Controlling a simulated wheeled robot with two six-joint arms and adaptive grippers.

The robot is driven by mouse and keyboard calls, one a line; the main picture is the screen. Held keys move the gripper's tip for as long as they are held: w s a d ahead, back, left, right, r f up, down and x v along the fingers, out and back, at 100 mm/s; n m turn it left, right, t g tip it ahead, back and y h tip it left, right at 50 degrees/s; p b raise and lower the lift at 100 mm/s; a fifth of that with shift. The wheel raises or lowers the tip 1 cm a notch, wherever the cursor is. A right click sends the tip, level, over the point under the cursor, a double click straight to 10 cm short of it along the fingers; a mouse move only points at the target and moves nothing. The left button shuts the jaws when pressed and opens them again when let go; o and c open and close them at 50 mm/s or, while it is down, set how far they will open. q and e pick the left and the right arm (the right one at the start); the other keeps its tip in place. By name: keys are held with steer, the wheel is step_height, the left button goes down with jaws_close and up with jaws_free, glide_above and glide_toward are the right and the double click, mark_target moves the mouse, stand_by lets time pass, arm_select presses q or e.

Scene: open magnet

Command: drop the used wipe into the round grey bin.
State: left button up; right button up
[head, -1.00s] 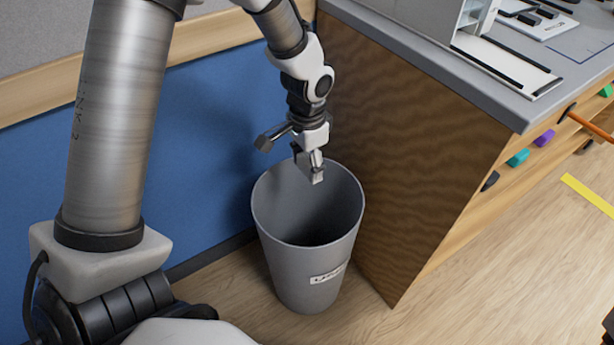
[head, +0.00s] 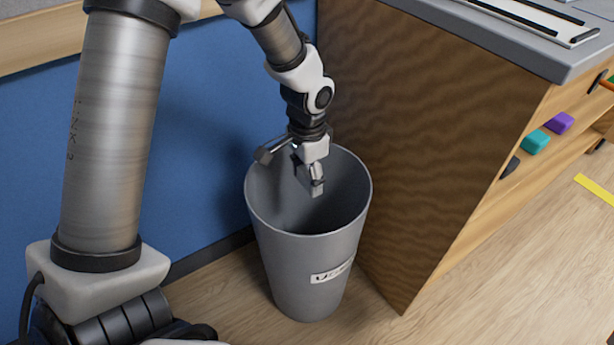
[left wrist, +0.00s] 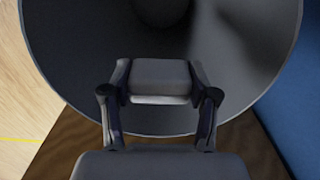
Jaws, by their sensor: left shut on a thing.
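The round grey bin (head: 300,268) stands upright on the floor, its mouth open upward and a small label on its front. My left gripper (head: 316,188) points down over the mouth of the bin, with its fingertips against the dark inside in the head view. In the left wrist view the bin's inside (left wrist: 70,45) fills most of the picture around the gripper (left wrist: 160,85). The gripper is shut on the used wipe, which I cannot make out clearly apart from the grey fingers. My right gripper is not in view.
A wooden cabinet (head: 410,140) with a grey top stands close to the right of the bin. A blue wall panel (head: 205,130) is behind it on the left. The wooden floor (head: 480,290) at the lower right is clear.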

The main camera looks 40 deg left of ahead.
mark_target(307, 173)
arm_select(q)
steer(key=shift+f, duration=0.5)
steer(key=shift+r, duration=0.1)
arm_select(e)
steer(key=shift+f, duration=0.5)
arm_select(q)
steer(key=o, duration=1)
step_height(307, 173, up, 7)
steer(key=p, duration=0.8)
steer(key=shift+r, duration=0.2)
steer(key=shift+f, duration=0.25)
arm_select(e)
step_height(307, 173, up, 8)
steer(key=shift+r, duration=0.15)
arm_select(q)
steer(key=shift+d, duration=0.1)
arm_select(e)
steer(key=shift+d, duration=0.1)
